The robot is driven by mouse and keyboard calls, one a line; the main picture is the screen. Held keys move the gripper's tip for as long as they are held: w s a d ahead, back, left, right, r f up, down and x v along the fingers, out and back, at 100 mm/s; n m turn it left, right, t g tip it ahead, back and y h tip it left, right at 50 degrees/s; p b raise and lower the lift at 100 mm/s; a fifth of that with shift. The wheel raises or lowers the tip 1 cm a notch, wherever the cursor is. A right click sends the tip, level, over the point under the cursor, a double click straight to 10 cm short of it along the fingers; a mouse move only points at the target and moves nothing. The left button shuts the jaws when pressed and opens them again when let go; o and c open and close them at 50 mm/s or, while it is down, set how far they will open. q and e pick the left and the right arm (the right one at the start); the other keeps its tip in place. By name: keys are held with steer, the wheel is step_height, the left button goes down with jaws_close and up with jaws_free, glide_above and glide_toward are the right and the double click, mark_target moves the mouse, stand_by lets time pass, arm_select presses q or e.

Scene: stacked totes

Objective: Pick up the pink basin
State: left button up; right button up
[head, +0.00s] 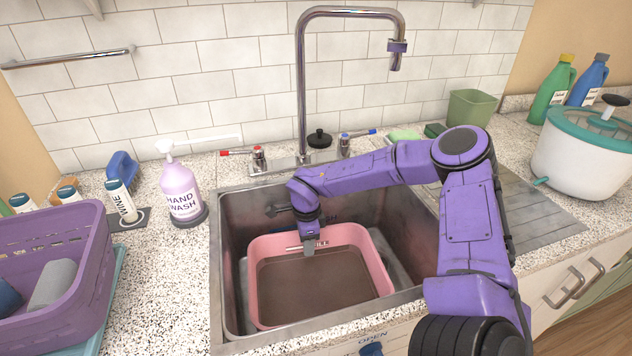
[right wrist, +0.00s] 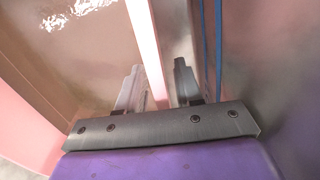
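The pink basin (head: 375,262) sits in the metal sink, with brownish liquid inside that glints in the right wrist view. My right gripper (head: 308,248) reaches down at the basin's back wall, near a label there. In the right wrist view, the pink rim (right wrist: 148,45) runs between the two fingers of my right gripper (right wrist: 157,88). The fingers stand apart, with a visible gap between the rim and the right finger. Whether the left finger touches the rim cannot be told. My left gripper is not in view.
The sink (head: 230,262) walls stand close around the basin, and the tap (head: 302,90) rises behind it. A hand wash bottle (head: 181,195) and a purple crate (head: 85,285) are on the left. A white pot (head: 585,160) stands right.

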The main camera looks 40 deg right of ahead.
jaws_close()
steer(key=shift+r, duration=0.15)
steer(key=shift+w+r, duration=0.1)
steer(key=shift+r, duration=0.2)
step_height(320, 180, up, 17)
steer(key=p, duration=0.1)
steer(key=shift+r, duration=0.2)
stand_by(0.6)
